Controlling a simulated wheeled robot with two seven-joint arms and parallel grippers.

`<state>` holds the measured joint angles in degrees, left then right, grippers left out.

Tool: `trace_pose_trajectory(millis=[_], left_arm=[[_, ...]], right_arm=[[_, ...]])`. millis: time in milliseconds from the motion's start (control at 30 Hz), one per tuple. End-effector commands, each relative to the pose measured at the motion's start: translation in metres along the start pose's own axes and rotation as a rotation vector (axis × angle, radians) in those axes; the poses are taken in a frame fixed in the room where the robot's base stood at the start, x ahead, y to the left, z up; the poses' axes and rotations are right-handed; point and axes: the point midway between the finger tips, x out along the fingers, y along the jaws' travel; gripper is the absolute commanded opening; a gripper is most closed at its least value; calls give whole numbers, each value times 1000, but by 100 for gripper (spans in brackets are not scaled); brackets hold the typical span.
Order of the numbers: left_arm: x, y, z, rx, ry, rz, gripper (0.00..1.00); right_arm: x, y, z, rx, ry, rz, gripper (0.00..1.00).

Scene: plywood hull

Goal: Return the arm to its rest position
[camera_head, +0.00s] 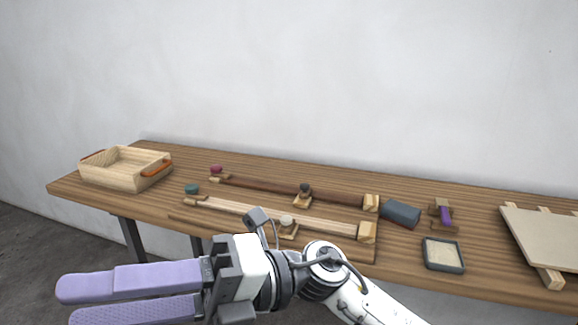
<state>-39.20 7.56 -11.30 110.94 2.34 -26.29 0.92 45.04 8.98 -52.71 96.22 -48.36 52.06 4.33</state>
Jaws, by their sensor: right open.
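My right gripper (130,297) shows large at the lower left of the head view, with its arm coming in from the lower right. Its two purple fingers point left, and a gap shows between them. It is open and nothing shows between the fingers. It appears in front of the table's near edge, and the lower finger is partly cut off by the frame. My left gripper is not in the picture.
The wooden table (330,178) runs along a pale wall. On it are a wooden crate (118,176), two long slotted rails (280,217), a dark block (401,213), a grey tray (443,268) and a panel (545,238) on strips. Dark floor lies left.

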Motion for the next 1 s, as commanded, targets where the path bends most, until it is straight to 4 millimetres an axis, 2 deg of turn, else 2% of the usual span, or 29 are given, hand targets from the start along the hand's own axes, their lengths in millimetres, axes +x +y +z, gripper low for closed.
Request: trace_pose_trajectory(millis=[100, 167, 267, 300, 367, 433, 500, 567, 667, 700, 833, 900, 1000], left_arm=[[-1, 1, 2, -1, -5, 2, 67], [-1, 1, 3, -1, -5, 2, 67], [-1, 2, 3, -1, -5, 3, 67], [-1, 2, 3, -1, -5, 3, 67], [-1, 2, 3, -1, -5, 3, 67], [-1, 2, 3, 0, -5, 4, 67], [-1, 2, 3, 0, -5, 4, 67], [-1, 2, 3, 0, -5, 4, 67], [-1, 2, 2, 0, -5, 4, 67], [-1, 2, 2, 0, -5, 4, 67], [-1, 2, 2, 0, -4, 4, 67], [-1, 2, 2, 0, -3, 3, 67], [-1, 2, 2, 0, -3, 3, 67]], right_arm=[[-39, 3, 38, 194, -313, 226, 42], [-69, -4, 57, 296, -474, 320, 42], [-131, -36, 75, 477, -748, 453, 42], [-157, -53, 77, 550, -854, 495, 42], [-194, -80, 74, 653, -999, 547, 42], [-233, -115, 61, 770, -1156, 593, 42], [-268, -151, 41, 884, -1304, 628, 42], [-295, -180, 18, 978, -1422, 651, 42], [-333, -228, -30, 1133, -1609, 673, 42], [-345, -245, -52, 1194, -1679, 679, 42], [-375, -294, -132, 1387, -1894, 681, 42], [-385, -313, -173, 1479, -1991, 675, 42], [-392, -331, -223, 1587, -2098, 664, 42]])
